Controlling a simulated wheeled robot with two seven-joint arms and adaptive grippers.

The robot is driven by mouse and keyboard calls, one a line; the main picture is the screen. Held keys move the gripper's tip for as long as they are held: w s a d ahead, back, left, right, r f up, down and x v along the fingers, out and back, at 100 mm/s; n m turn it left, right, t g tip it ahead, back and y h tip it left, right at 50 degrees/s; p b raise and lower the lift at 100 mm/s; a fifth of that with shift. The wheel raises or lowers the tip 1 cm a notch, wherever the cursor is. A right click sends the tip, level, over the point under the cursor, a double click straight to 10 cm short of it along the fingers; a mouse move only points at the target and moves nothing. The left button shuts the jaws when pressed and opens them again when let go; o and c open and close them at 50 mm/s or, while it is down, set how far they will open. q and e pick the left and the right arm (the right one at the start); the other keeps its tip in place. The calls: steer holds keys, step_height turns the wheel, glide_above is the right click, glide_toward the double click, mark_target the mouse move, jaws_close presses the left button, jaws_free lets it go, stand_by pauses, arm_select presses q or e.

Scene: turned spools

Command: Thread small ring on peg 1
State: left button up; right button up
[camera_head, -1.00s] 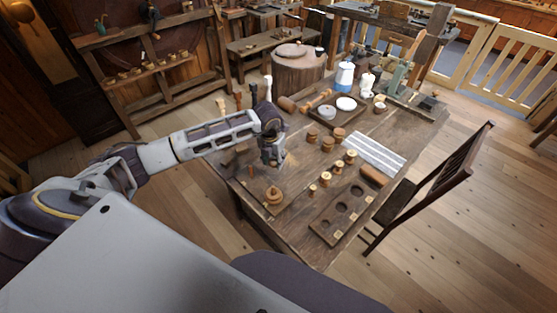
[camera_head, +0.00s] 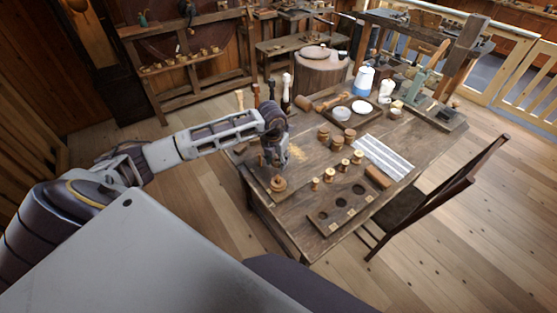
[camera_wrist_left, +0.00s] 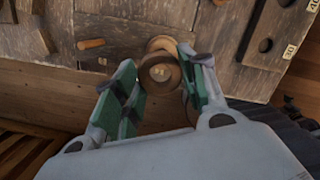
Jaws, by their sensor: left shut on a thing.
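My left gripper (camera_head: 274,166) is low over the near left part of the workbench. In the left wrist view its green-padded fingers (camera_wrist_left: 160,76) are shut on a small round wooden ring (camera_wrist_left: 145,75). A pale mark shows in the middle of the ring; I cannot tell whether a peg is inside it. A wider turned wooden disc (camera_wrist_left: 162,43) shows just beyond it. In the head view a disc-shaped stack (camera_head: 278,185) stands right below and in front of the gripper. A thin wooden peg (camera_wrist_left: 90,43) shows left of the fingers. My right gripper is not in view.
A board with round holes (camera_head: 340,205) lies along the front edge. Larger turned pieces (camera_head: 323,135) stand behind. A chair (camera_head: 440,185) is at the right.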

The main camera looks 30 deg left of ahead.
mark_target(278, 175)
arm_select(q)
steer(key=shift+f, duration=0.1)
steer(key=shift+f+b, duration=0.4)
steer(key=shift+f, duration=0.3)
steer(key=shift+f+b, duration=0.4)
steer(key=shift+f, duration=0.35)
steer(key=shift+f+b, duration=0.6)
steer(key=shift+f, duration=0.9)
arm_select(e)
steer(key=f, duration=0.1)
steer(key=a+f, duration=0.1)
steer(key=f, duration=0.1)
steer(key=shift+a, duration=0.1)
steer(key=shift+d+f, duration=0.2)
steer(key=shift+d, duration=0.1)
arm_select(q)
steer(key=shift+b, duration=0.4)
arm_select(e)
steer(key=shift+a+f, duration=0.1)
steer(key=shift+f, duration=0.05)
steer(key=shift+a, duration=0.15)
